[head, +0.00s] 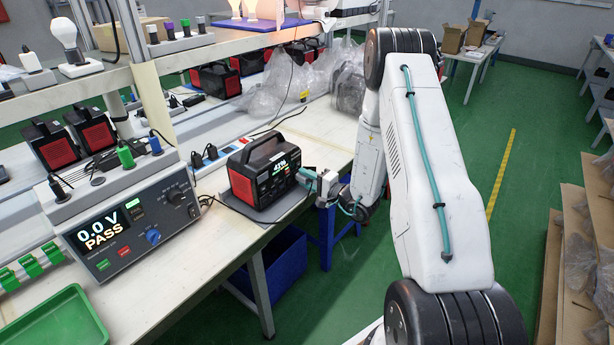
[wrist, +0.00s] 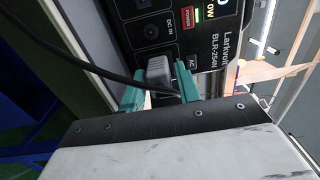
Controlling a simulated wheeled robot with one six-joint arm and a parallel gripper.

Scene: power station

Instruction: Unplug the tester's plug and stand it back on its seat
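The power station (head: 264,172) stands on a grey mat at the bench's front edge, display lit. A grey plug (wrist: 159,68) with a black cable sits at its front panel beside the AC label. My gripper (wrist: 160,88) has one teal finger on each side of the plug, very close to it; whether they press on it is unclear. In the head view my gripper (head: 312,181) is at the station's right side and the plug is hard to make out. The tester (head: 128,222) reads 0.0 V and PASS. Which spot is the plug's seat is unclear.
Black, green and blue connectors stand on the tester's top ledge (head: 110,180). A green tray (head: 55,325) is at front left. More power stations (head: 90,130) and plastic bags (head: 345,80) are behind. A blue bin (head: 280,262) is under the bench. Green floor is free at right.

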